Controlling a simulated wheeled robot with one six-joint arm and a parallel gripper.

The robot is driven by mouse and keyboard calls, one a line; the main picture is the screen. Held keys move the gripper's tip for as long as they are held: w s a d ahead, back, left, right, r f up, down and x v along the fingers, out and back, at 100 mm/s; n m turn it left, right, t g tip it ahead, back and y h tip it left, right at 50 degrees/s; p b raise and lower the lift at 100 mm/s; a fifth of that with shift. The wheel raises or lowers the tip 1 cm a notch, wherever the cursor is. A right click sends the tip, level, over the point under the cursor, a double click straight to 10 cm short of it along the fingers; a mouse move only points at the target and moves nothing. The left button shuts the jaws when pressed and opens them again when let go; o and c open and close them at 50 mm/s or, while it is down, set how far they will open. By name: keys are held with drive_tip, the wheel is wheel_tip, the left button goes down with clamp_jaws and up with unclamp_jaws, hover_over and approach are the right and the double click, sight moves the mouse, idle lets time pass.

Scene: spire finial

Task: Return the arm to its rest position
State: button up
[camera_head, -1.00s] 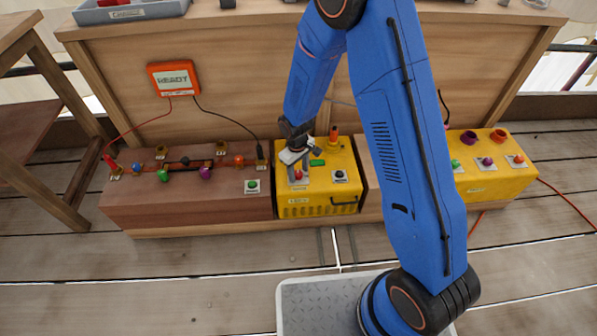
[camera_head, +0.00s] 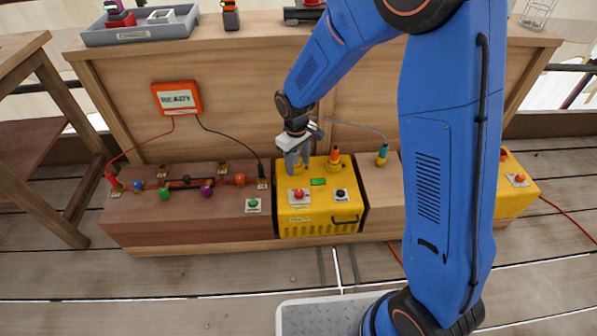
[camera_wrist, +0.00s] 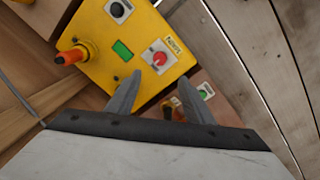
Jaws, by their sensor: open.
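My gripper (camera_head: 297,160) hangs from my blue arm above the back left part of the yellow box (camera_head: 318,222). Its fingers are apart with nothing between them. It also shows in the wrist view (camera_wrist: 148,100), with both fingers pointing toward the yellow box (camera_wrist: 95,45). The box top carries a red button (camera_head: 299,194), a black knob (camera_head: 341,194), a lit green window (camera_head: 319,182) and an orange-tipped plug (camera_head: 334,158). In the wrist view the red button (camera_wrist: 159,59) lies just beyond the fingers, apart from them.
A brown box (camera_head: 190,222) with coloured parts stands left of the yellow one. An orange READY display (camera_head: 177,98) is on the wooden panel behind. A grey tray (camera_head: 140,33) sits on the upper shelf. My arm partly hides another yellow box (camera_head: 512,195) at the right.

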drive_tip(key=shift+r, duration=0.75)
drive_tip(key=s+d+r+m+t, duration=0.1)
drive_tip(key=s+d+r+m, duration=0.1)
drive_tip(key=s+d+r, duration=0.45)
drive_tip(key=s+d+r+m+t, duration=0.15)
drive_tip(key=s+d+r, duration=0.25)
drive_tip(key=d+r, duration=0.6)
drive_tip(key=s+d+r+m+t, duration=0.1)
drive_tip(key=s+d+r+m, duration=0.1)
drive_tip(key=s, duration=0.7)
drive_tip(key=s+d+r+m+t, duration=0.1)
drive_tip(key=s+d+r, duration=0.4)
drive_tip(key=s, duration=0.5)
drive_tip(key=shift+r+m, duration=0.25)
drive_tip(key=shift+m, duration=0.4)
